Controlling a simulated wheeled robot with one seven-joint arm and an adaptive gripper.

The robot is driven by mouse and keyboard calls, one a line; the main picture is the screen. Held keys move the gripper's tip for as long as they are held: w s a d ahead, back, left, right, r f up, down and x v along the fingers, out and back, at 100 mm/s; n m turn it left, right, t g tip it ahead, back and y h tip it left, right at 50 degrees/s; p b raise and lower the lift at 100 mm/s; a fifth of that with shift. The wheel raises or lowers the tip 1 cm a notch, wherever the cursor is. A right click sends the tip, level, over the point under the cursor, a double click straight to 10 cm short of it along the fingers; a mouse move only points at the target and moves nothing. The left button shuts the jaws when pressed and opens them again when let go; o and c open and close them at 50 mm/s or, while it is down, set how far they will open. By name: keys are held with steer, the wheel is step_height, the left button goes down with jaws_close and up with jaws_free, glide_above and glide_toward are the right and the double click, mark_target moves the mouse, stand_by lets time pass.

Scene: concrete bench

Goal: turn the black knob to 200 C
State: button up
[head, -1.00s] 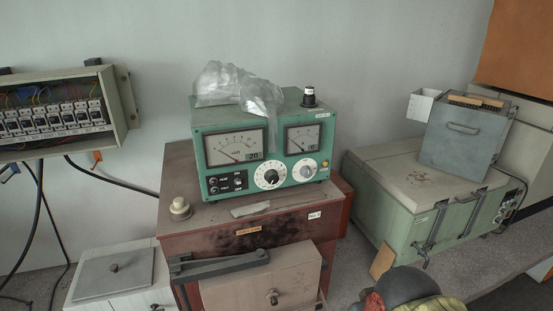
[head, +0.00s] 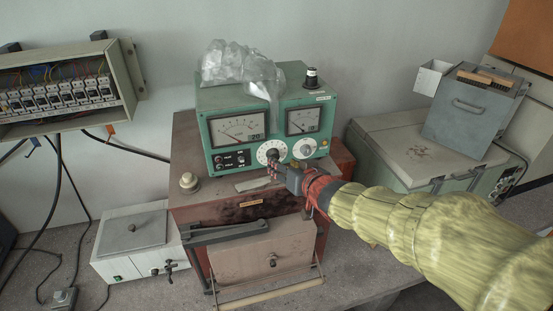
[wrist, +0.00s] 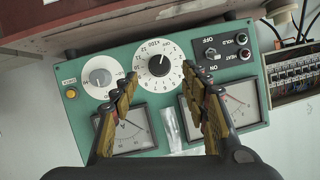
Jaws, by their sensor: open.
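The black knob (wrist: 159,66) sits at the centre of a white round dial on a green instrument panel (wrist: 146,40). In the wrist view the panel appears upside down and the knob shows between and beyond my gripper's open fingers (wrist: 165,85). The fingers look apart from the knob, one on each side of the dial. In the head view my gripper (head: 277,168) is in front of the panel, and its fingers partly cover the knob and its dial (head: 268,152).
A second, grey knob (wrist: 101,77) is beside the dial. Clear plastic wrap (head: 236,66) drapes over the instrument's top.

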steer(key=x, duration=0.6)
steer(key=shift+w+a+f, duration=0.1)
steer(key=shift+w, duration=0.15)
steer(key=shift+c, duration=0.8)
steer(key=c, duration=1)
steer(key=shift+o, duration=0.2)
steer(key=shift+p, duration=0.85)
